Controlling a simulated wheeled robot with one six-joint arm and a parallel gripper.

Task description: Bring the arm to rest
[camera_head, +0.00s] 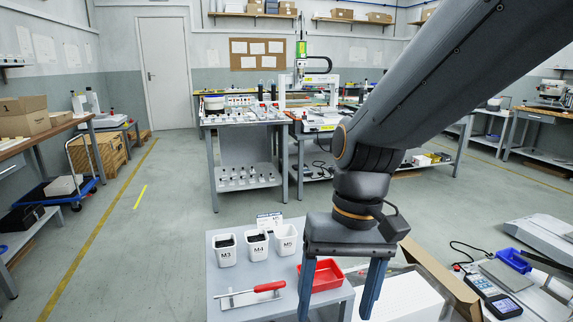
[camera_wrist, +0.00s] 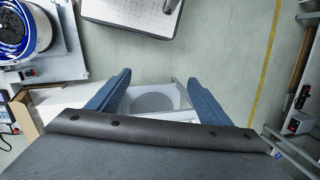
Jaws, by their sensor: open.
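My gripper (camera_head: 343,296) hangs from my arm on the right side of the head view, with its two blue fingers pointing down. The fingers are apart and nothing is between them. It is in front of the near grey table, close to the red tray (camera_head: 327,279), which it partly covers. In the wrist view my gripper (camera_wrist: 154,88) also shows open and empty, with a pale surface and the grey floor beyond the fingers.
The near table (camera_head: 222,291) bears white cups marked M3 (camera_head: 225,252), M4 (camera_head: 257,247) and M5 (camera_head: 285,241), and a red-handled tool (camera_head: 256,291). A cardboard box (camera_head: 440,279) stands at the right.

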